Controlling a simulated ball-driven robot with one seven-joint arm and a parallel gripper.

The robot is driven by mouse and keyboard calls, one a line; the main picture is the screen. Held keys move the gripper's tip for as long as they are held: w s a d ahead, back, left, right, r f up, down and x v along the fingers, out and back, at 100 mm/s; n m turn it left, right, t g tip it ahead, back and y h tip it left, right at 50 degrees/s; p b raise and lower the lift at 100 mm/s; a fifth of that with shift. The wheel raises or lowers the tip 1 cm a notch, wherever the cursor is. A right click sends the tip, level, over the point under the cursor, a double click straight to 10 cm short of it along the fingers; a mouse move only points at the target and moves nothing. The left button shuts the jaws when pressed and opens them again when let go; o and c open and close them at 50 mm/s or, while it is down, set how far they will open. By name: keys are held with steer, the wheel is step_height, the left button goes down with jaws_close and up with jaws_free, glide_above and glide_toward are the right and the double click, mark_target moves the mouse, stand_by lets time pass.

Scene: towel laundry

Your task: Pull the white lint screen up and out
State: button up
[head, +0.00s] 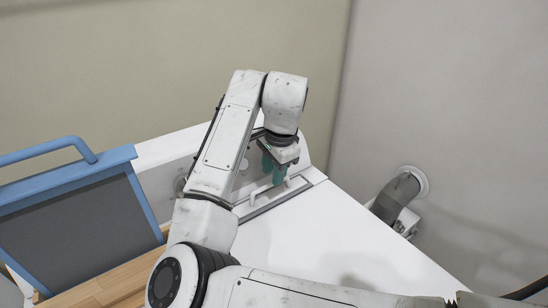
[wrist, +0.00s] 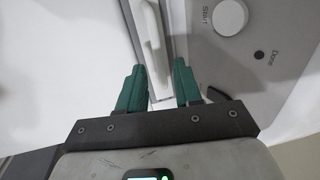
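The white lint screen (head: 291,190) sits in its grey-edged slot in the white machine top, and its raised white handle shows in the wrist view (wrist: 151,28). My gripper (head: 274,174) is above the screen, its green fingers partly in front of it. In the wrist view my gripper (wrist: 158,66) is open, with a clear gap between the two fingers and nothing held. The handle lies ahead of the gap, roughly in line with it. I cannot tell how high the fingertips are above the handle.
A control panel with a Start knob (wrist: 230,17) and a Done light (wrist: 259,55) lies beside the slot. A grey vent pipe (head: 396,195) joins the wall at right. A blue-framed dark panel (head: 75,235) stands at left. The white top (head: 325,235) is clear in front.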

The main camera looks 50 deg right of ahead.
mark_target(254, 204)
steer(key=shift+w+d+f, duration=0.1)
steer(key=shift+w+f, duration=0.15)
steer(key=shift+f, duration=1.15)
steer(key=shift+w+d+f, duration=0.1)
steer(key=shift+w+f, duration=0.1)
steer(key=shift+f, duration=1.15)
steer(key=shift+r, duration=0.1)
jaws_close()
